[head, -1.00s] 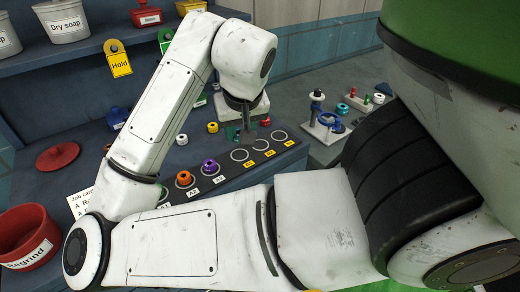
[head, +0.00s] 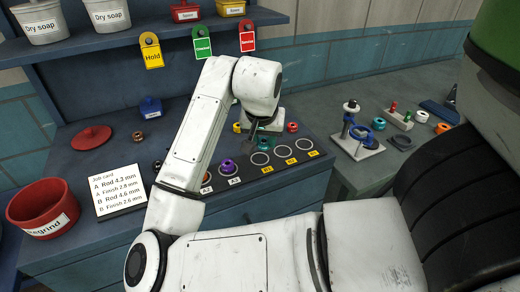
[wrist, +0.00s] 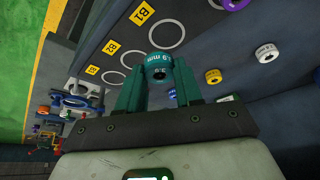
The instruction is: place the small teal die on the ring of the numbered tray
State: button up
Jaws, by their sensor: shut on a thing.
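My gripper (wrist: 158,80) is shut on a small teal die (wrist: 158,66) with white lettering, held between the two fingertips in the wrist view. The numbered tray (head: 240,190) is a dark strip with white rings and labels on the bench. In the wrist view, a ring labelled B1 (wrist: 167,33) is empty, and another empty ring (wrist: 133,58) lies just left of the die. In the head view my gripper (head: 253,141) is over the back edge of the tray, above the empty rings. I cannot tell the die's height above the tray.
A purple die (head: 228,167) sits on a tray ring to the left. Loose dies, including a white one (wrist: 266,52) and a yellow one (wrist: 213,76), lie behind the tray. A clamp fixture (head: 357,140) stands to the right. A red Regrind bin (head: 42,208) is at the left.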

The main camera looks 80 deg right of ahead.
aim_at(259, 160)
jog(key=shift+w+d+f, duration=0.35)
jog(key=shift+f, duration=0.25)
jog(key=shift+w+d+f, duration=0.3)
jog(key=shift+w+f, duration=0.05)
jog(key=shift+f, duration=0.2)
jog(key=shift+w+d+f, duration=0.1)
jog(key=shift+f, duration=1.6)
jog(key=shift+f, duration=0.1)
jog(key=o, duration=1.1)
jog(key=v, duration=1.2)
